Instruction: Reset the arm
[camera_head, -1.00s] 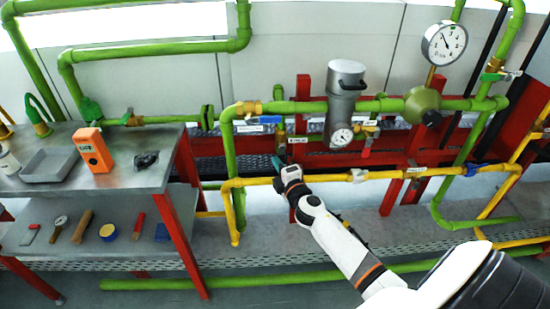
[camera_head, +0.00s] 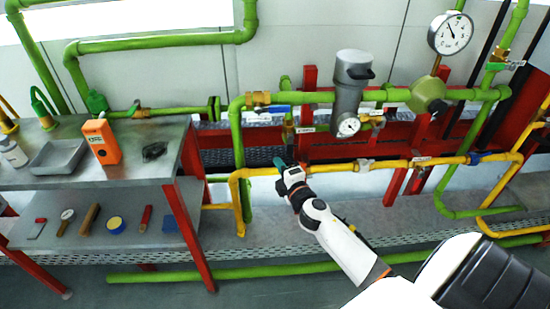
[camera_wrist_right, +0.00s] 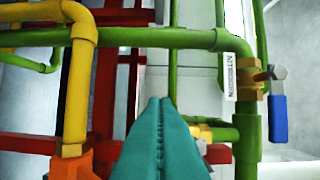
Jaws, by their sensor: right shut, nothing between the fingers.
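My right arm (camera_head: 345,250) reaches in from the lower right in the head view. Its gripper (camera_head: 279,163) is shut and empty, with teal fingers, in front of the yellow pipe (camera_head: 335,168) near its left bend. In the right wrist view the two teal fingers (camera_wrist_right: 165,105) lie together with nothing between them. They point toward green pipes (camera_wrist_right: 150,38). A blue-handled valve (camera_wrist_right: 278,115) and a tag reading NITROGEN (camera_wrist_right: 228,77) are to their right. My left gripper is not in view.
A metal shelf table (camera_head: 90,175) stands at left with an orange device (camera_head: 101,142) and a grey tray (camera_head: 57,157). A grey cylinder (camera_head: 350,90) and a round gauge (camera_head: 450,33) sit on the pipework. Red frame beams (camera_head: 400,145) stand behind.

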